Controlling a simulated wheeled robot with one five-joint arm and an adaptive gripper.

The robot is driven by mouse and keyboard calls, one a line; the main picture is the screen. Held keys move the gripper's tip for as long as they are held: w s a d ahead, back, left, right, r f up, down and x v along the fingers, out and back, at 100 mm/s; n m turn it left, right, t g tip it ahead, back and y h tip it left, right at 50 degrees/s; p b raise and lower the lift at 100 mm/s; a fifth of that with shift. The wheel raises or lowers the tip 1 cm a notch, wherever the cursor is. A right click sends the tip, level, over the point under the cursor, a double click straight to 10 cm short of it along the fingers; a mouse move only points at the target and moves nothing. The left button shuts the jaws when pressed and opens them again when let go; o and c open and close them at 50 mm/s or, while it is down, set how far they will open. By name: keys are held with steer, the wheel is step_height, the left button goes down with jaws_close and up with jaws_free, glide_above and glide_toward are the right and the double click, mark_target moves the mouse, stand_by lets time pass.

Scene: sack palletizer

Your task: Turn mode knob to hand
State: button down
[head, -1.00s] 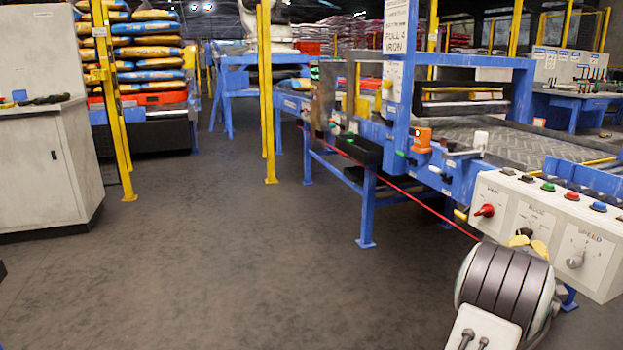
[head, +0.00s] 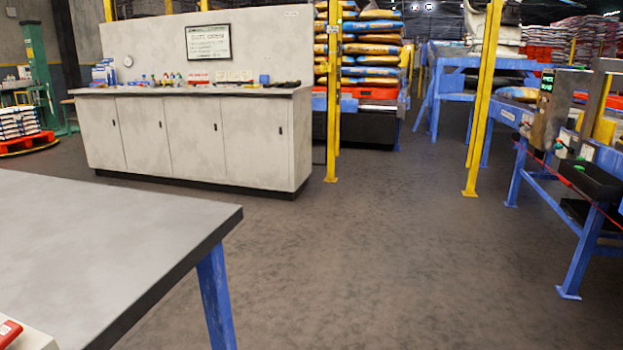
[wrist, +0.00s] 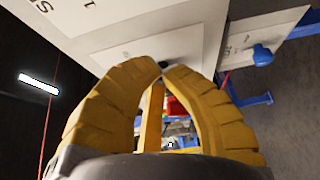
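In the wrist view, my gripper (wrist: 163,72) has its two yellow ribbed fingers bowed, with their tips close together. The tips are at a small dark knob (wrist: 166,64) on a pale square plate of the white control panel (wrist: 115,22). The fingers look closed on this knob, which they mostly hide, and its pointer cannot be seen. Its label is not readable here. In the head view, neither the panel nor my gripper shows.
In the wrist view, a blue button (wrist: 262,55) sits on the panel's side. In the head view, a grey table (head: 110,245) fills the lower left, a white cabinet (head: 225,135) stands behind it, and blue conveyor framing (head: 582,255) is at right. Open floor lies between.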

steer(key=shift+r, duration=0.25)
steer(key=shift+s+a, duration=0.1)
steer(key=shift+s, duration=0.2)
stand_by(0.6)
